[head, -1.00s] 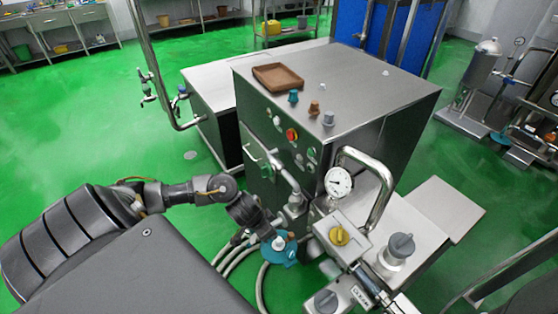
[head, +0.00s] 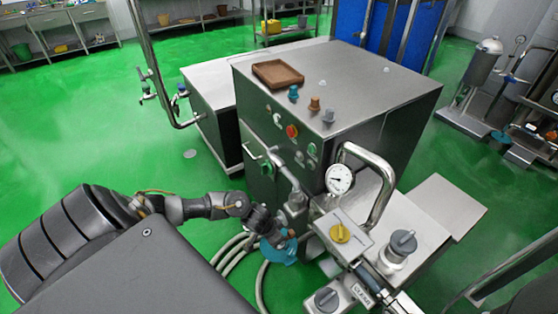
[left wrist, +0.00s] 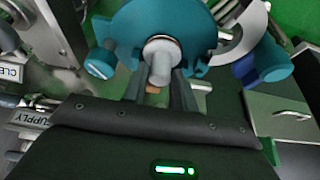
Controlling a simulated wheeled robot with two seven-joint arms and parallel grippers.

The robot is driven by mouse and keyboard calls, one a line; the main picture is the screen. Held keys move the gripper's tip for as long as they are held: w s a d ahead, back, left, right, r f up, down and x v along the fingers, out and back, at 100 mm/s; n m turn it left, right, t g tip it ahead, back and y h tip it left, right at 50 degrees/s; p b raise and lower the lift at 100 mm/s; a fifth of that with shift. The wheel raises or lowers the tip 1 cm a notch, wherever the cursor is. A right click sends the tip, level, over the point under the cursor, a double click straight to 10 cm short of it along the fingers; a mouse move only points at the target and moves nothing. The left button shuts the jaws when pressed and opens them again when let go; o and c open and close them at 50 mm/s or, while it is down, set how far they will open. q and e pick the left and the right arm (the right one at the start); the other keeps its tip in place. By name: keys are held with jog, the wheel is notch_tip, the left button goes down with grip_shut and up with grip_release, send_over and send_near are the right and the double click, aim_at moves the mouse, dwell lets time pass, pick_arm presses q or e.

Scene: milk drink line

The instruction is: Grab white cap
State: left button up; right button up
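A pale grey-white cylindrical cap (left wrist: 160,66) sticks out from the middle of a round teal pump body in the left wrist view. The teal pump (head: 279,254) stands low beside the steel cabinet in the head view, where my gripper hides the cap. My left gripper (head: 273,236) is right at the pump. In the left wrist view the fingers of my left gripper (left wrist: 160,95) are apart, one on each side of the cap's near end, with gaps visible. A small brownish piece shows between them. My right gripper is not in view.
The steel cabinet (head: 350,100) carries a brown tray (head: 277,73), teal, brown and grey knobs, and small white bits (head: 387,70). A pressure gauge (head: 340,179), bent pipe and yellow knob (head: 340,232) stand right of the gripper. Hoses (head: 232,249) lie left of the pump.

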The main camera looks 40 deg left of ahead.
pick_arm(q)
jog(key=shift+w+f, duration=0.2)
jog(key=shift+f, duration=0.25)
jog(key=shift+d, duration=0.1)
grip_shut()
jog(key=shift+r, duration=0.15)
jog(key=shift+r, duration=0.3)
notch_tip(320, 180, up, 2)
jog(key=shift+r+p, duration=0.25)
jog(key=shift+p, duration=0.1)
jog(key=s+a+r+b, duration=0.1)
jog(key=s+a+r, duration=0.7)
jog(key=a, duration=0.3)
jog(key=shift+a+r+b, duration=0.3)
jog(key=shift+r+b, duration=0.1)
jog(key=shift+r, duration=0.45)
